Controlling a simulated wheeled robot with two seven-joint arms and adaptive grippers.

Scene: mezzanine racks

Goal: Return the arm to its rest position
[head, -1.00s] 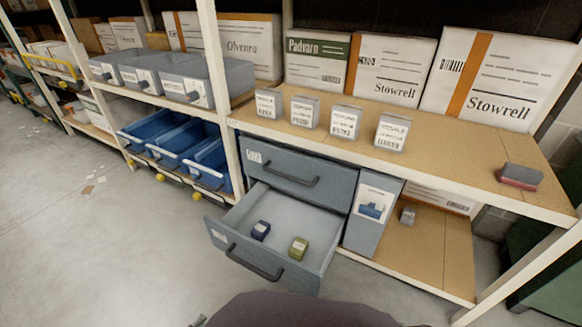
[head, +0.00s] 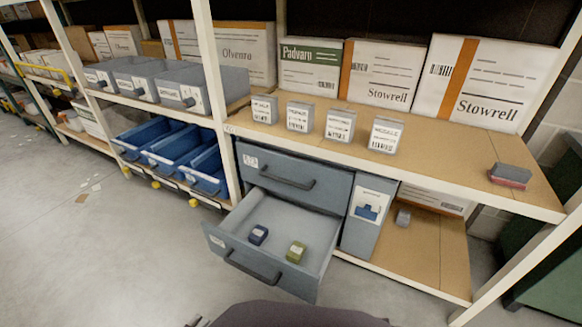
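Neither of my grippers shows clearly in the head view. My dark rounded body fills the bottom middle, and a small dark tip peeks in at the bottom edge to its left; I cannot tell which part it is. The lower grey drawer (head: 285,213) stands pulled open. Inside it lie a dark blue block (head: 258,235) and an olive-green block (head: 297,251), apart from each other. The upper grey drawer (head: 325,185) above it is shut.
Several grey labelled blocks (head: 340,125) stand on the wooden shelf (head: 440,155), with a grey-and-red block (head: 510,175) at its right. Blue bins (head: 150,138) are left. The floor (head: 100,255) in front is mostly clear.

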